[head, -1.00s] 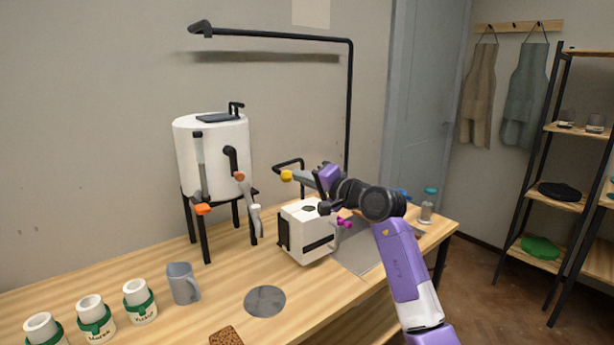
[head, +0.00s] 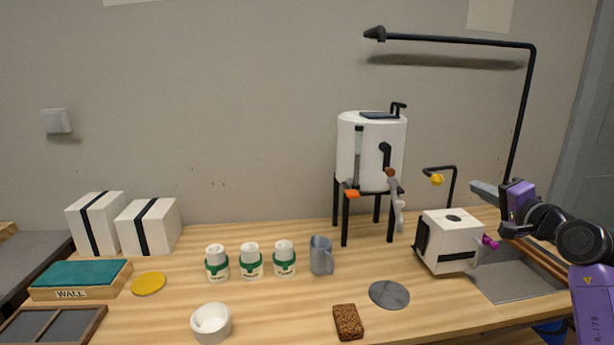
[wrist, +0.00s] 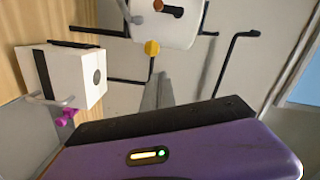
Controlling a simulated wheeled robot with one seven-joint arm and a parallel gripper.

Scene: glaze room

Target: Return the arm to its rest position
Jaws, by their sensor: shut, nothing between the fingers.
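My gripper (head: 477,188) is at the right of the head view, above the workbench and just right of the white box-shaped device (head: 448,240) with a black band. The fingers point left and are shut with nothing between them. The fingers also show in the wrist view (wrist: 155,92), close together beyond my purple wrist housing. The arm is bent, coming in from the right edge. The white device also shows at the left of the wrist view (wrist: 85,78).
A white tank (head: 370,150) on black legs stands behind, with a thin black pipe frame (head: 525,100) above. A small tap with a yellow knob (head: 437,180) is near my fingers.

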